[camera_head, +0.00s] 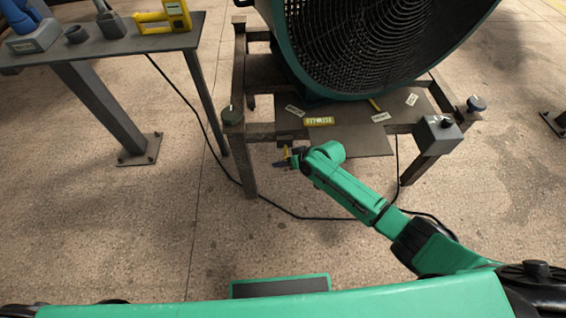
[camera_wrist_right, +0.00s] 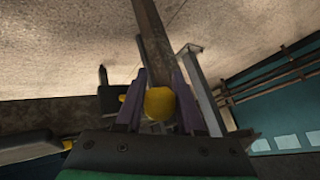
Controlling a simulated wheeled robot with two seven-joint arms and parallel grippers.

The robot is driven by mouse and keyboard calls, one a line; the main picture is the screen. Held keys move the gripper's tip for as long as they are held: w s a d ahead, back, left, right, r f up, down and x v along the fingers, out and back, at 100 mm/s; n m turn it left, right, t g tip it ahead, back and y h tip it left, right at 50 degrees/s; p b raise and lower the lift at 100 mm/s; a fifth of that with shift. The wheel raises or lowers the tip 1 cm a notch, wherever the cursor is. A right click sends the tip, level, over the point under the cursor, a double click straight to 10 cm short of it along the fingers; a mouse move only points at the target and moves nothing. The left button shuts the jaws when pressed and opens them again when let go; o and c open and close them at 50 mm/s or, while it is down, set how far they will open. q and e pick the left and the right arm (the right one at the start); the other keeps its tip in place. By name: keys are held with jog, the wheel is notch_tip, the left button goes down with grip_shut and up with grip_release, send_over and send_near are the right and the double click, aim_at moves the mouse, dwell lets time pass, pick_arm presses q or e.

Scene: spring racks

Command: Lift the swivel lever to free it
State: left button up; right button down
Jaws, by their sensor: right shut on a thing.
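My right gripper (camera_head: 284,158) is low at the front edge of the metal stand (camera_head: 262,131). In the right wrist view its two dark fingers (camera_wrist_right: 158,95) are shut around a rounded yellow knob (camera_wrist_right: 158,104). The knob appears to be the end of the swivel lever; a little yellow also shows at the gripper in the head view (camera_head: 287,152). The rest of the lever and its pivot are hidden by the gripper or too small to make out. My left gripper is not in view.
A large teal round housing with a black grille (camera_head: 360,45) stands on the stand. A grey box (camera_head: 437,134) sits at its front right corner. A table (camera_head: 120,43) with tools stands at the left. A black cable (camera_head: 300,216) lies on the floor.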

jog(key=shift+w+a+r, duration=0.2)
jog(key=shift+w+r, duration=0.15)
jog(key=shift+r, duration=0.35)
jog(key=c, duration=0.5)
grip_release()
jog(key=shift+c, duration=0.2)
jog(key=shift+s, duration=0.2)
jog(key=shift+f, duration=0.1)
jog(key=shift+d, duration=0.1)
jog(key=shift+s+d+r+p, duration=0.15)
jog(key=shift+d+r+p, duration=0.05)
jog(key=shift+r+p, duration=0.1)
jog(key=p+v, duration=0.3)
jog(key=v, duration=1)
jog(key=shift+s+r, duration=0.25)
jog(key=shift+d, duration=0.15)
